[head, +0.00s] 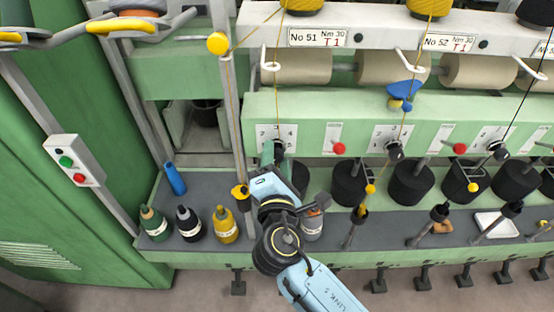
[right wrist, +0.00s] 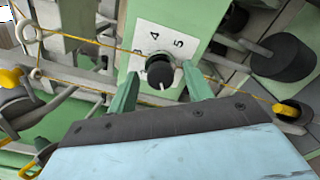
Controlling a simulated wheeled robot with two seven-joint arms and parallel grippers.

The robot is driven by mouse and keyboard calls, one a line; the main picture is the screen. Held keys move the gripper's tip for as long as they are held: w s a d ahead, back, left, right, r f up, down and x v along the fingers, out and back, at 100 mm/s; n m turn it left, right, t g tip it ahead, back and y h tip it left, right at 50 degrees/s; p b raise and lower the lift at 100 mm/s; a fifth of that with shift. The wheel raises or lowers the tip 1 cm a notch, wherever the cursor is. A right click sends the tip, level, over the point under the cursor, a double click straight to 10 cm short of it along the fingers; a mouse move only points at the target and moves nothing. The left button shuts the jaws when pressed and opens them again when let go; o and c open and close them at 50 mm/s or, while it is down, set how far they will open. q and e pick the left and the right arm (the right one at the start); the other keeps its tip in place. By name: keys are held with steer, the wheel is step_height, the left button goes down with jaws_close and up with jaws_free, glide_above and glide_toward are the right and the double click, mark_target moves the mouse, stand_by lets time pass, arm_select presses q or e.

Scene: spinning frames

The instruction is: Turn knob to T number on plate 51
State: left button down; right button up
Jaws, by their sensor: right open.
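Plate No 51 (head: 318,38) is a white label reading "Nm 30" and "T 1" in red, on the rail at the top of the head view. Below it is a white dial plate (head: 289,131), whose knob is mostly hidden by my right gripper (head: 273,152). The right wrist view shows the black round knob (right wrist: 160,71) with a pale mark at its lower edge. The numbers 3, 4 and 5 show on the dial plate (right wrist: 151,35). My right gripper's green fingers (right wrist: 160,80) are open, one on each side of the knob; contact is unclear. My left gripper is out of view.
A yellow thread (head: 279,85) runs down past the dial. Plate No 52 (head: 450,43) and more dials with red buttons (head: 339,148) lie to the right. Black cylinders (head: 352,184) stand below the dials.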

steer(key=shift+s, duration=0.1)
steer(key=s, duration=1.3)
steer(key=shift+f, duration=0.1)
